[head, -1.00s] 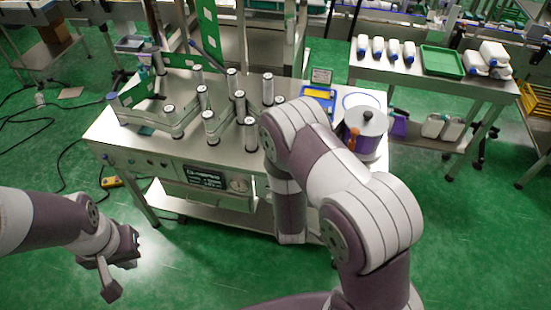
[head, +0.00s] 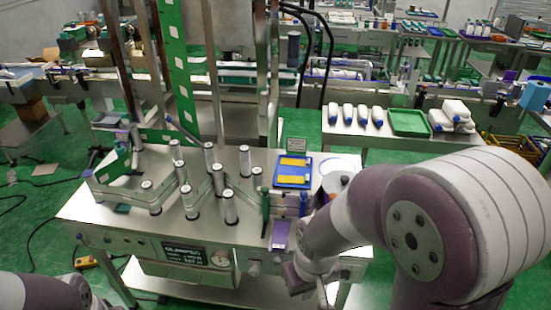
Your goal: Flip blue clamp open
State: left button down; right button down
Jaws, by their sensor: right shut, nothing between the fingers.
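A sleeve applicator on a steel table (head: 150,232) shows in the head view. At its right front corner stands a grey-blue clamp-like assembly (head: 286,203) with green upright edges. A blue-violet flat piece (head: 280,235) hangs below it at the front edge. I cannot tell for certain which part is the blue clamp or whether it is open. My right gripper (head: 318,292) is low, just in front of the table's right front edge, shut and empty; its tips are hard to make out. My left gripper (head: 88,292) is at the lower left, partly cut off, away from the table.
Several upright rollers (head: 217,178) stand mid-table. A blue tray with yellow pieces (head: 293,172) lies behind the clamp assembly. My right arm hides the table's right end. A side table with white bottles (head: 348,116) and a green tray (head: 410,123) stands behind.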

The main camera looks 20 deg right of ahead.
aim_at(304, 194)
jog(key=k+z, duration=0.15)
jog(key=z, duration=0.7)
